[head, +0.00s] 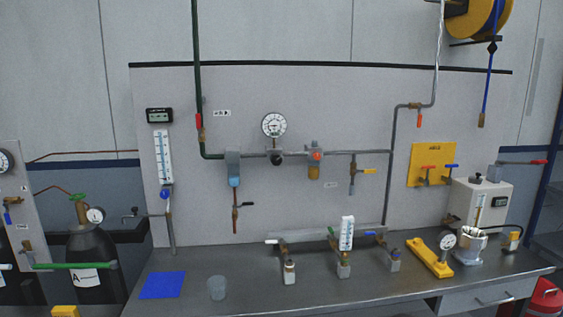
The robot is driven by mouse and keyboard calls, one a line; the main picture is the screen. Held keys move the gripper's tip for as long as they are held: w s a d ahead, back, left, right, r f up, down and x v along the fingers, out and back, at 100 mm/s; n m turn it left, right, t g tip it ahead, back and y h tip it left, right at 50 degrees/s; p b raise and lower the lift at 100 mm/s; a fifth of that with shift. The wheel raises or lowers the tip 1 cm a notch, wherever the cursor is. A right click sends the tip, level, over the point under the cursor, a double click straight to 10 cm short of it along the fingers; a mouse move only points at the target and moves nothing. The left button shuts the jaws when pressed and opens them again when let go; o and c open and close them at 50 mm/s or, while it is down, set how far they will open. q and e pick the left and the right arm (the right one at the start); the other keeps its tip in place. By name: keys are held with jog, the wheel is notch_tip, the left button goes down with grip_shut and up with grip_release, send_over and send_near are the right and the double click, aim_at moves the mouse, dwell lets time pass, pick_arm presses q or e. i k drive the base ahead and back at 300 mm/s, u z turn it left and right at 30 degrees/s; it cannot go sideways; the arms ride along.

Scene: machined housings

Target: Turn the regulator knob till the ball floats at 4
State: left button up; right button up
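A pressure gauge (274,125) with a white dial sits on the pipe run across the grey wall panel. A small dark knob (276,159) is just below it, facing me. A tall white scaled tube (163,157) hangs at the panel's left, with a round blue knob (165,194) under it. A smaller white scaled tube (347,233) stands upright on the bench, with brass and green fittings below. I cannot make out a ball or read the numbers in either tube. Neither of my grippers is in view, and nothing touches the knobs.
A grey bench (225,265) runs below the panel. On it are a blue mat (162,285), a clear cup (217,288), several valve fittings, a yellow gauge stand (430,257) and a white box (482,202). A dark gas cylinder (90,255) stands left. The bench's front middle is clear.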

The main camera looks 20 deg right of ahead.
aim_at(276, 160)
jog(key=u, duration=0.1)
jog(key=i, duration=1)
jog(key=z, duration=0.1)
